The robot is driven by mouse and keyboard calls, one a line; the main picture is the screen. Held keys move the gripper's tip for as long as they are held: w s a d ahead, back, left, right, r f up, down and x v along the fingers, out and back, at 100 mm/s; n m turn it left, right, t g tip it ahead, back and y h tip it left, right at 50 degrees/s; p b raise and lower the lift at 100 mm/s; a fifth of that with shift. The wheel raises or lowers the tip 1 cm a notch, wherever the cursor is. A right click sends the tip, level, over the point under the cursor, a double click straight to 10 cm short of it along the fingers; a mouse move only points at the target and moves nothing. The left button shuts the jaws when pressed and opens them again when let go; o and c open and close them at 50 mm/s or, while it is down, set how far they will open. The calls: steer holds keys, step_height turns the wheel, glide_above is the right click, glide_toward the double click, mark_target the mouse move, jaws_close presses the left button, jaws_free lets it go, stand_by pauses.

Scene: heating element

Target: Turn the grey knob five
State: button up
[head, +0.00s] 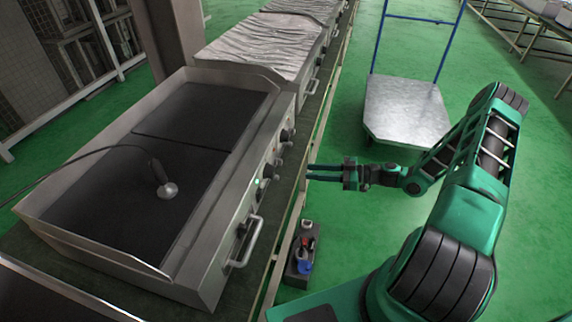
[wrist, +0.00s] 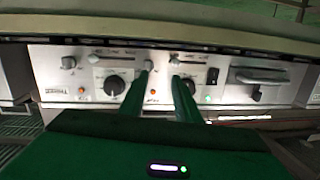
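The heating element (head: 190,190) is a wide steel unit with dark plates, and its control panel faces my gripper (head: 310,171). In the wrist view the panel (wrist: 50,75) carries large dark round knobs, one left of my gripper (wrist: 161,78) and one partly hidden behind its right finger. I cannot tell which is number five. My fingers are apart with nothing between them, pointing at the panel, seemingly short of it.
A metal handle (wrist: 258,76) sticks out of the panel to the right in the wrist view. A probe with a cable (head: 167,189) rests on the dark plate. A small tool box (head: 300,255) stands below the panel. A flat trolley (head: 405,108) stands behind my arm on green floor.

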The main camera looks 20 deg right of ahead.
mark_target(279, 162)
steer(key=w+a+t, duration=0.1)
steer(key=w+a, duration=0.2)
steer(key=a, duration=0.1)
steer(key=w+a+t, duration=0.1)
steer(key=w+a, duration=0.3)
steer(key=shift+w+f, duration=0.1)
steer(key=shift+w, duration=0.1)
stand_by(0.3)
jaws_close()
